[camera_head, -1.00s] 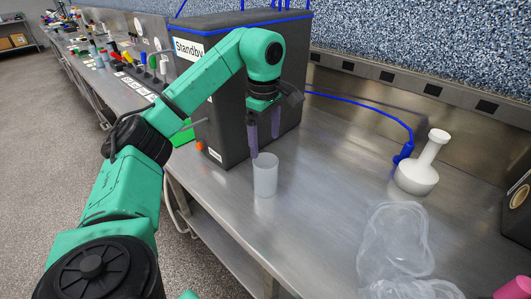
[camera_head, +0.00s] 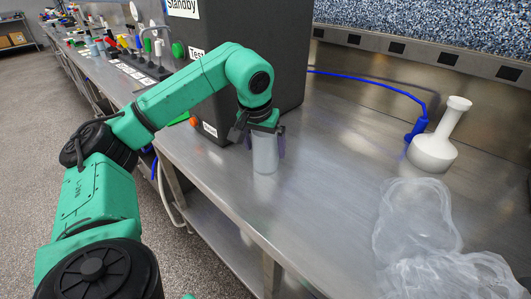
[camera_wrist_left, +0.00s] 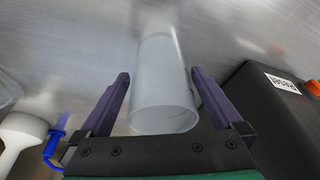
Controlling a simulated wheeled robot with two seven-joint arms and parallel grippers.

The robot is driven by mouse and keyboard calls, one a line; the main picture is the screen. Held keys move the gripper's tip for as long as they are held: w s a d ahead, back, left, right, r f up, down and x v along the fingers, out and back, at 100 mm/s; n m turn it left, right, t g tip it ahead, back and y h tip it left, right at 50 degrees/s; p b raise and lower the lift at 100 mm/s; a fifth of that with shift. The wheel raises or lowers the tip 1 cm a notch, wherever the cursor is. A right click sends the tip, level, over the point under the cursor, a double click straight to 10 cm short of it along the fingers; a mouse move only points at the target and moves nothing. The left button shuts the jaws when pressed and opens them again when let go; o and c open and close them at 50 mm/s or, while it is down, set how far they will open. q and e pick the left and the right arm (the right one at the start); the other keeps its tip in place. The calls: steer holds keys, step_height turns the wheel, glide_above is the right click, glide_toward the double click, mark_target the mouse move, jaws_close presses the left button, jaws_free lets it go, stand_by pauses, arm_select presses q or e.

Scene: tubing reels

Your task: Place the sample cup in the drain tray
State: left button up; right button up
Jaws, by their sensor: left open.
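The sample cup, a translucent whitish cylinder (camera_head: 265,158), stands upright on the steel bench in front of the dark box. My left gripper (camera_head: 266,147) is over it from above, with its purple fingers on either side. In the left wrist view the cup (camera_wrist_left: 163,85) lies between the two spread fingers (camera_wrist_left: 160,76), with a gap on each side. The left gripper is open. I cannot make out a drain tray in these views. My right gripper is not in view.
A dark box (camera_head: 225,65) stands close behind the cup. A white flask (camera_head: 434,150) and blue tube (camera_head: 385,87) are at the right. Clear tubing coils (camera_head: 418,225) lie at the front right. The bench between cup and coils is bare.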

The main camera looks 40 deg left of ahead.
mark_target(266, 153)
arm_select(q)
steer(key=x, duration=0.3)
steer(key=shift+w+a+f, duration=0.1)
steer(key=shift+w+f, duration=0.15)
steer(key=shift+r, duration=0.1)
steer(key=c, duration=1.4)
